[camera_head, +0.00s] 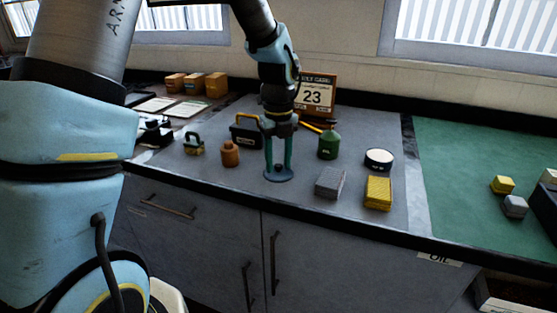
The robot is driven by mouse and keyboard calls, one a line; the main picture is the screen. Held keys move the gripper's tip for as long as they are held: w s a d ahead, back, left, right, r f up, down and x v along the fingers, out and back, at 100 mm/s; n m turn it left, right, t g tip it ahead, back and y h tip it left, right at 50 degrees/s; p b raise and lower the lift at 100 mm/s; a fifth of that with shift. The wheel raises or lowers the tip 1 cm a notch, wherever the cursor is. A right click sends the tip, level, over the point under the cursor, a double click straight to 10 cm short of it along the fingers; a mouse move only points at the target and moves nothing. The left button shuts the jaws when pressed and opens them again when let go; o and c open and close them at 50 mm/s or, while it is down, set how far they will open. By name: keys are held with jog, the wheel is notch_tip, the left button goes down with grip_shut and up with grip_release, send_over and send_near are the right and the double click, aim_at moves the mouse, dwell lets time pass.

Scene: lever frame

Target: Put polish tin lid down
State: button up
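The polish tin lid appears to be the dark blue-grey round disc (279,175) at the foot of my gripper, low over the grey worktop mat. My gripper (279,166) points straight down, its two teal fingers apart and reaching to the disc's two sides. It looks shut on the lid. I cannot tell whether the disc touches the mat. The polish tin (380,158), a low dark round tin with a pale top face, stands to the right on the mat.
A green oil can (328,143) stands close right of my gripper, a brown jar (230,153) left. A grey block (330,183) and yellow sponge-like block (378,193) lie at front right. A calendar (317,94) stands behind. Bare mat shows in front of the disc.

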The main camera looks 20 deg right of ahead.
aim_at(279, 165)
jog(key=shift+o, duration=0.4)
jog(key=shift+r, duration=0.1)
notch_tip(279, 165, up, 12)
jog(key=b, duration=0.1)
jog(key=s+a+f+n, duration=0.1)
jog(key=a+f+n, duration=0.2)
jog(key=a+n, duration=0.7)
jog(key=s+a+f+n+t, duration=0.1)
jog(key=a+f+n, duration=0.2)
jog(key=a+n, duration=0.7)
jog(key=s+a+f+n, duration=0.2)
jog(key=a+f+n, duration=0.2)
jog(key=a+n, duration=0.6)
jog(key=n, duration=0.4)
jog(key=shift+n+t, duration=0.3)
